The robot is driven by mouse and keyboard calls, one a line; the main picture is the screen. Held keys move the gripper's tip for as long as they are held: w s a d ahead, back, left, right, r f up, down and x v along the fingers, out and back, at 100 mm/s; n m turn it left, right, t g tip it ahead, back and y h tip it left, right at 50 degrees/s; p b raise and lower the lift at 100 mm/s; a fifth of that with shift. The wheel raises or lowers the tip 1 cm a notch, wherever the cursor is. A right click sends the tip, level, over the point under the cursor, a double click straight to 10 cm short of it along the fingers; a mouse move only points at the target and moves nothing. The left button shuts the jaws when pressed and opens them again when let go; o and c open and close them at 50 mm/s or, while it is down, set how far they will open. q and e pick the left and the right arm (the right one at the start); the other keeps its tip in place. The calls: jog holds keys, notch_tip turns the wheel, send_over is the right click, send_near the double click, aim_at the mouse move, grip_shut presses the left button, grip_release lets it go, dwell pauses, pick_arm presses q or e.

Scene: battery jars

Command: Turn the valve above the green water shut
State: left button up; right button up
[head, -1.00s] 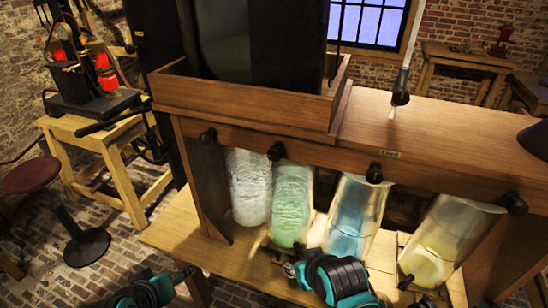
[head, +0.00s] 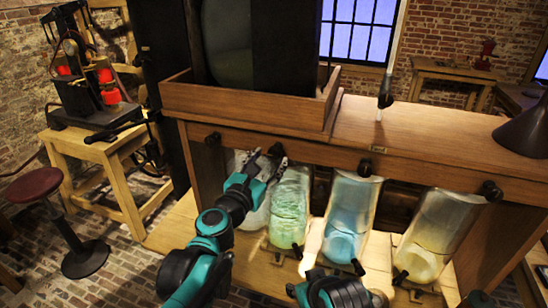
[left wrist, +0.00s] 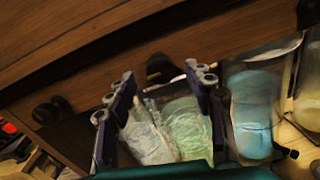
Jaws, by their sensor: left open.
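The jar of green water (head: 290,205) stands under the wooden cabinet, between the jar of clear water (head: 250,205) and the jar of blue water (head: 348,215). The black valve (head: 277,150) above the green water sits on the cabinet's front rail. It also shows in the left wrist view (left wrist: 160,68). My left gripper (head: 268,163) is open and empty, with its fingertips close below the valve. In the left wrist view the valve lies just beyond the gap between the fingers. I cannot tell whether they touch it. My right gripper is not in view.
Other black valves (head: 213,138) (head: 365,167) (head: 491,190) line the rail. A jar of yellow water (head: 430,235) stands at the right. My right arm's links show at the bottom edge. A stool (head: 35,185) and a wooden table (head: 95,150) stand at the left.

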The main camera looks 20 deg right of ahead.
aim_at(273, 156)
pick_arm(q)
jog(key=shift+b+x, duration=0.3)
jog(key=shift+x, duration=1.5)
jog(key=shift+c, duration=0.3)
jog(key=c, duration=1.1)
